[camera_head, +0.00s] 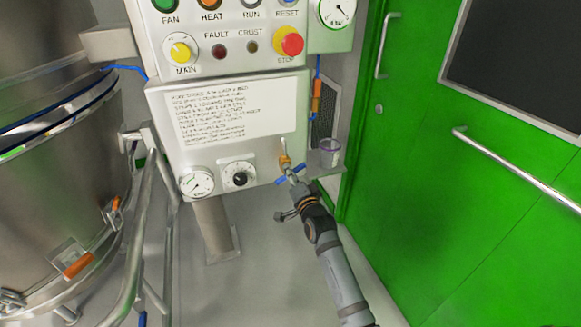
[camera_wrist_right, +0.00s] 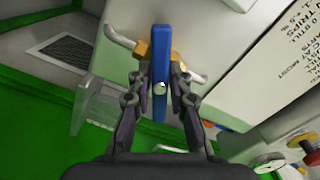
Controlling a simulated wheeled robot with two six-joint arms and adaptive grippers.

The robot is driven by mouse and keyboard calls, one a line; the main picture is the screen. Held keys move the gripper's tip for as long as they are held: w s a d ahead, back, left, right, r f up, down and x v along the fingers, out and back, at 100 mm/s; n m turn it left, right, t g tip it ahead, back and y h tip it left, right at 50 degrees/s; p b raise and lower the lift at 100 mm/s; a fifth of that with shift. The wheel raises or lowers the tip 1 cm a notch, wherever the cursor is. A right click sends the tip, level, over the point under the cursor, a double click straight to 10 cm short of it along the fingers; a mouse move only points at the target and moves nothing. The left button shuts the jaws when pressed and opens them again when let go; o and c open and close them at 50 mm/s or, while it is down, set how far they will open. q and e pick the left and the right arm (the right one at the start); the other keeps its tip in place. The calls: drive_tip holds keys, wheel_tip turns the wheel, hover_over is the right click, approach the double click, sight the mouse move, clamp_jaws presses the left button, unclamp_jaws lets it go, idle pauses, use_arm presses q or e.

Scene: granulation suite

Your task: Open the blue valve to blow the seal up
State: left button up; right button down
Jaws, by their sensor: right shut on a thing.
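The blue valve (camera_head: 281,182) sits below the lower right of the control panel, on a thin pipe with a brass-coloured body (camera_head: 285,161). My right gripper (camera_head: 293,180) is at the valve, its arm reaching up from the bottom. In the right wrist view, the blue handle (camera_wrist_right: 160,62) stands lengthwise between the two dark fingers of the gripper (camera_wrist_right: 159,87), which are closed on it from both sides. The brass body (camera_wrist_right: 144,50) and the pale pipe lie behind the handle. My left gripper is in neither view.
The panel carries a white text plate (camera_head: 230,112), a gauge (camera_head: 197,183), a black knob (camera_head: 239,176) and a red stop button (camera_head: 289,42). A clear cup (camera_head: 329,152) stands right of the valve. A steel vessel (camera_head: 50,170) fills the left; a green door (camera_head: 450,200) the right.

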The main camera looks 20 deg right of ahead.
drive_tip(key=n+p, duration=0.1)
drive_tip(key=n, duration=0.1)
drive_tip(key=shift+n, duration=0.4)
drive_tip(key=n, duration=0.2)
drive_tip(key=shift+n, duration=0.4)
drive_tip(key=shift+f+n, duration=0.1)
drive_tip(key=shift+n, duration=0.7)
drive_tip(key=n, duration=0.3)
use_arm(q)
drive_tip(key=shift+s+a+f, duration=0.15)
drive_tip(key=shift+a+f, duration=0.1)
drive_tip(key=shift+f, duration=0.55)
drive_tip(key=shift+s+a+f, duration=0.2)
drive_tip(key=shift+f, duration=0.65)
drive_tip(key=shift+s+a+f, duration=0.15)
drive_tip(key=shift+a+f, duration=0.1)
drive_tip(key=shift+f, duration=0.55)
use_arm(e)
drive_tip(key=shift+n, duration=1.1)
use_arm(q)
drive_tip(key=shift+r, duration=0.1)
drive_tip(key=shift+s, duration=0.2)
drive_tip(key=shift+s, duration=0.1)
use_arm(e)
drive_tip(key=c, duration=1.2)
unclamp_jaws()
